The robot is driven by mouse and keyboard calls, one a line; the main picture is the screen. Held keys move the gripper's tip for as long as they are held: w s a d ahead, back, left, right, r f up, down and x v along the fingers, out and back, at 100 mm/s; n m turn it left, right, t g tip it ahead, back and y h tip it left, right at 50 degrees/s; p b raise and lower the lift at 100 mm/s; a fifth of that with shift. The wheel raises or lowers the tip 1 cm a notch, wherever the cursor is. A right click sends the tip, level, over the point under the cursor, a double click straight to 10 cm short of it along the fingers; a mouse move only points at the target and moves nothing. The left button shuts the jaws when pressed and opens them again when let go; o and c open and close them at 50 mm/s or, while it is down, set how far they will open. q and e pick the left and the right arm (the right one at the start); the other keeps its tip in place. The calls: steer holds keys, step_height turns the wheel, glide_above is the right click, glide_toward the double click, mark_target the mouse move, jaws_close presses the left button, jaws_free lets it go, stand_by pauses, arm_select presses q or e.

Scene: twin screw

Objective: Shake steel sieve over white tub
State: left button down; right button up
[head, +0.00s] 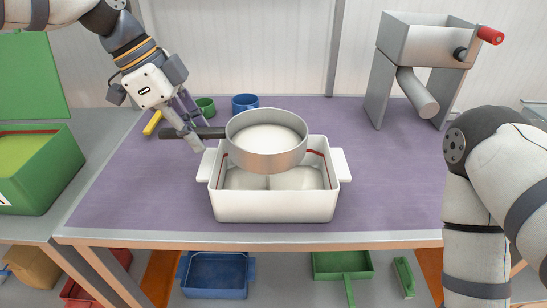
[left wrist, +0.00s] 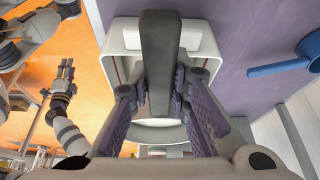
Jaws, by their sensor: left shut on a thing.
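The steel sieve (head: 268,152), round with a dark handle (head: 212,132), is held level above the white tub (head: 275,206). Pale material shows inside the sieve. The tub stands on the purple mat, with pale mounds in it and a red line along its inner wall. My left gripper (head: 190,133) is shut on the sieve's handle, left of the tub. In the left wrist view the dark handle (left wrist: 160,60) runs between its fingers, with the tub (left wrist: 122,40) beyond. My right gripper (left wrist: 65,72) shows small at the left of that view; its opening is unclear.
A grey hopper machine (head: 425,45) with a red knob stands at the back right. A green cup (head: 205,106), a blue cup (head: 243,102) and a yellow-handled thing (head: 153,122) are behind the sieve. A green box (head: 40,170) stands left. Purple mat is free on both sides.

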arm_select(q)
steer(key=shift+d, duration=1.35)
steer(key=shift+a, duration=1.55)
steer(key=shift+d, duration=0.1)
steer(key=shift+r, duration=2)
